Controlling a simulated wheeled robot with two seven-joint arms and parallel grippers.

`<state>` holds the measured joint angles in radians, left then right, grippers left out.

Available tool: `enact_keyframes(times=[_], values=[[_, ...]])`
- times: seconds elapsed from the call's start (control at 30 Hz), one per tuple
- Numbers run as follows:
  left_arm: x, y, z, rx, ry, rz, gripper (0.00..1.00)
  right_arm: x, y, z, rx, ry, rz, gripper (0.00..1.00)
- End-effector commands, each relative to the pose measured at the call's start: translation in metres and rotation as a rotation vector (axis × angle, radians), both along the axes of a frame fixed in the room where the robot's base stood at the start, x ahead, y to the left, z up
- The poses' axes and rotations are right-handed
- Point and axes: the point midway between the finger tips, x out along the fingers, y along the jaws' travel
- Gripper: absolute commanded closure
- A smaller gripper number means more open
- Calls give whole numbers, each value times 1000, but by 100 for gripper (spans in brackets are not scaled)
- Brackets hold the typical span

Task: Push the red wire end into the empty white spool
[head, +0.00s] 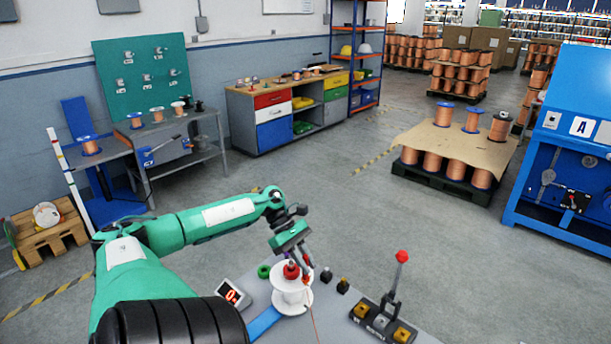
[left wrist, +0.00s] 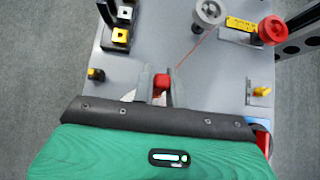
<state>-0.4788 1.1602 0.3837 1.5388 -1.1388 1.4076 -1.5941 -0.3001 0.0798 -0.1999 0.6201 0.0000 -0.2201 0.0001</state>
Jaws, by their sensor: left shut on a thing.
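The white spool (head: 291,299) stands upright on the grey bench in the head view, with a red top piece (head: 290,270) at its centre. My left gripper (head: 307,270) points down at the spool's right side, close to its upper rim. In the left wrist view my left gripper (left wrist: 161,88) is shut on a small red piece, the red wire end (left wrist: 161,81). A thin red wire (head: 315,322) runs from near the fingertips toward the bottom of the head view. My gripper body hides most of the spool in the left wrist view. I cannot tell whether the wire end touches it.
A lever with a red knob (head: 402,256) rises from a box with yellow buttons (head: 402,333) at the right. A grey wheel (left wrist: 210,12) stands beyond the fingers.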

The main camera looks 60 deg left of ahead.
Motion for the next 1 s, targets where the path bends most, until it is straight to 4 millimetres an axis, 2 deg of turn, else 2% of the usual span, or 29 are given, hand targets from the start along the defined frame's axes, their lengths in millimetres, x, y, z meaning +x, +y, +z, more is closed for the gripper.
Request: enact_keyframes(times=[1.0], values=[[0, 0, -10, 0, 0, 0, 100, 0, 0, -7, 0, 0, 0, 64]])
